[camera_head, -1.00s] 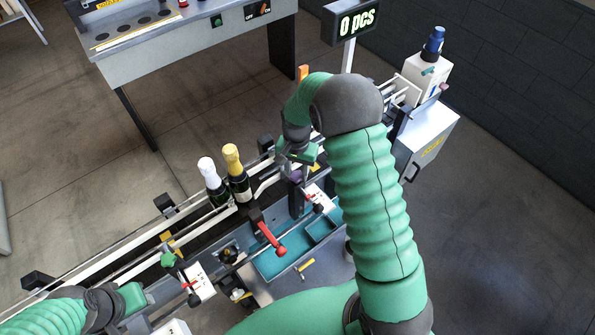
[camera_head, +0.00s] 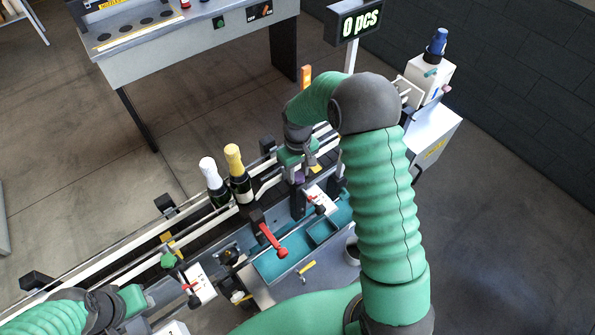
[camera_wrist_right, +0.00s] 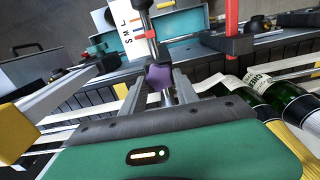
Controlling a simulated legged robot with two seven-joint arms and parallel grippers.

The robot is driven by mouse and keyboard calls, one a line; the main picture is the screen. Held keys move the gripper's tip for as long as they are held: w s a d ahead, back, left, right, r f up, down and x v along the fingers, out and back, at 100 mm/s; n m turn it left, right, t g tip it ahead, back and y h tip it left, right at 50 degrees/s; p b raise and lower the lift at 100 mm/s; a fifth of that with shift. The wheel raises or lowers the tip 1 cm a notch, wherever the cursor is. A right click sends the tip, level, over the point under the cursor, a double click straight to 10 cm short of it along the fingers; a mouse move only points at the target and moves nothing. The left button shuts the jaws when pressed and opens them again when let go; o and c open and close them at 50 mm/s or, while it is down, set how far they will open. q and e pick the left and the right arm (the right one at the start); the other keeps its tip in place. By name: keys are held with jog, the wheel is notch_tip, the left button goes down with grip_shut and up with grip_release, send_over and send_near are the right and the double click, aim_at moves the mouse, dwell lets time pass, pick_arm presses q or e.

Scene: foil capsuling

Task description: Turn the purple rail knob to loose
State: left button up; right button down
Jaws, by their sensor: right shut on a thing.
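The purple rail knob (camera_wrist_right: 158,77) sits between the two grey fingers of my right gripper (camera_wrist_right: 159,84) in the right wrist view. That gripper is shut on the knob. In the head view the knob (camera_head: 299,178) shows only as a small purple patch under my right gripper (camera_head: 298,170), on a dark post beside the conveyor. A white card with the letters S, M, L (camera_wrist_right: 127,30) stands just behind the knob in the wrist view. My left gripper (camera_head: 140,298) is at the lower left in the head view, and its fingers are not clear.
Two bottles, one white-topped (camera_head: 214,180) and one yellow-topped (camera_head: 238,172), stand on the conveyor left of my right gripper. A red-handled lever (camera_head: 271,240) and a teal tray (camera_head: 275,266) are in front. A counter display (camera_head: 357,22) reads 0 pcs.

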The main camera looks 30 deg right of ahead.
jog(key=n, duration=0.5)
jog(key=shift+s+n+p, duration=0.1)
jog(key=shift+n+p, duration=0.2)
jog(key=shift+p, duration=0.05)
jog(key=n+p, duration=0.1)
jog(key=n, duration=0.4)
jog(key=shift+r+n, duration=0.1)
jog(key=shift+n, duration=0.2)
jog(key=shift+d, duration=0.1)
jog(key=c, duration=1.1)
grip_release()
jog(key=shift+o, duration=0.9)
jog(key=shift+s+d, duration=0.1)
jog(key=shift+d, duration=0.05)
